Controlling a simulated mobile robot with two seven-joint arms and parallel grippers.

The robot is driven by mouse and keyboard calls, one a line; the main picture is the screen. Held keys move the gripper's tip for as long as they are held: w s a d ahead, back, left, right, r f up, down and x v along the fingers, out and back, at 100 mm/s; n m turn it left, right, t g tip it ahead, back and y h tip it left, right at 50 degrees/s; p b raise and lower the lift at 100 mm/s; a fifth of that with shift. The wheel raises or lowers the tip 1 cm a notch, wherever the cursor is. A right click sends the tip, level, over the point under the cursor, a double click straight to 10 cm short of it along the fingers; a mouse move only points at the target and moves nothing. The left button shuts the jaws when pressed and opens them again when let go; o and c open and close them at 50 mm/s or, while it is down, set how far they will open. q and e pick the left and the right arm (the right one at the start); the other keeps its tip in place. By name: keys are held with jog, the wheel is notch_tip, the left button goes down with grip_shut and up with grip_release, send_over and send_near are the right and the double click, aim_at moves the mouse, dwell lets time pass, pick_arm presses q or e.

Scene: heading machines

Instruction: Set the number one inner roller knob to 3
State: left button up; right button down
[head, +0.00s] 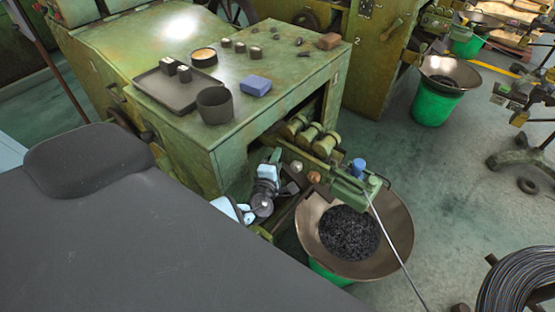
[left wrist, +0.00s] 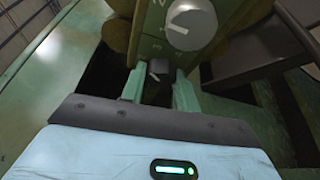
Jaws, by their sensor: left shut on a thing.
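In the left wrist view a round grey dial knob (left wrist: 192,22) sits on a green panel (left wrist: 150,45) at the top. I cannot tell which of the two is the inner roller knob. In the head view my left arm's pale blue wrist (head: 267,173) is beside the machine's roller end. The finger contact is hidden there.
The machine's green top (head: 290,75) holds a tray (head: 178,88), a dark cup (head: 214,104) and a blue block (head: 256,85). A wire coil (head: 515,280) is at lower right.

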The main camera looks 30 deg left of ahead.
pick_arm(q)
jog(key=shift+m+t, duration=0.7)
jog(key=shift+m, duration=1.2)
jog(key=shift+a, duration=0.1)
jog(key=o, duration=1)
jog(key=shift+r, duration=0.1)
